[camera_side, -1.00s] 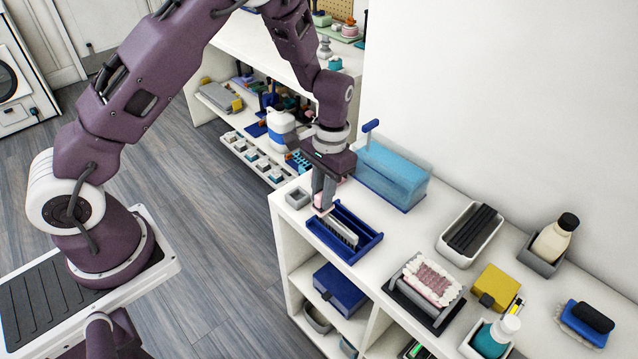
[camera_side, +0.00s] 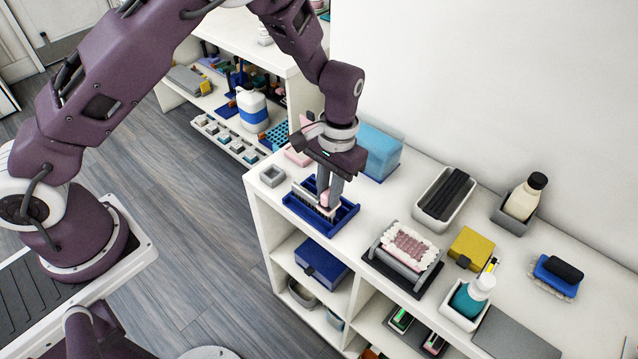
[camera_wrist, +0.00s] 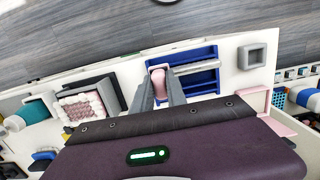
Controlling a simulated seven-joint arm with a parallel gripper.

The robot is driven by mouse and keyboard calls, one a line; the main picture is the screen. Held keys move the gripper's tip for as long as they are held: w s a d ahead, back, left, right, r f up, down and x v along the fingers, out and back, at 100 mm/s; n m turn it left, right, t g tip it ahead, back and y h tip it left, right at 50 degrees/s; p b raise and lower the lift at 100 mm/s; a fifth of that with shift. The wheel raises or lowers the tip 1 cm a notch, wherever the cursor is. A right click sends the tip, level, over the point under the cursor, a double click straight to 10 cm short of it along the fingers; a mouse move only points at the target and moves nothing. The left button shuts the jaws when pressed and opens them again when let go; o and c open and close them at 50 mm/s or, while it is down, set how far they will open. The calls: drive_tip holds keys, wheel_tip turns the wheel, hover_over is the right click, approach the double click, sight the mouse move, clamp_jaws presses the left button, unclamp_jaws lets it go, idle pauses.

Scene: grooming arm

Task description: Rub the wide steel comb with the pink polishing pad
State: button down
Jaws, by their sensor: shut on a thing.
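The wide steel comb (camera_side: 310,200) stands in a blue slotted tray (camera_side: 351,210) on the white shelf top, its teeth pointing down. My gripper (camera_side: 325,196) points down over the tray, shut on the pink polishing pad (camera_side: 327,199). The pad is at the comb's right end in the side view; whether it touches the comb I cannot tell. In the wrist view, the pad (camera_wrist: 159,82) sits between my fingers at the left end of the comb (camera_wrist: 196,71). The fingers and pad hide part of the tray.
A small grey open box (camera_side: 272,176) stands left of the tray, and a translucent blue box (camera_side: 380,152) behind it.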

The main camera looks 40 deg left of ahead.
drive_tip(key=shift+d, duration=0.5)
drive_tip(key=shift+a, duration=5.45)
drive_tip(key=shift+a+r, duration=0.15)
wheel_tip(320, 180, up, 8)
drive_tip(key=shift+f, duration=0.3)
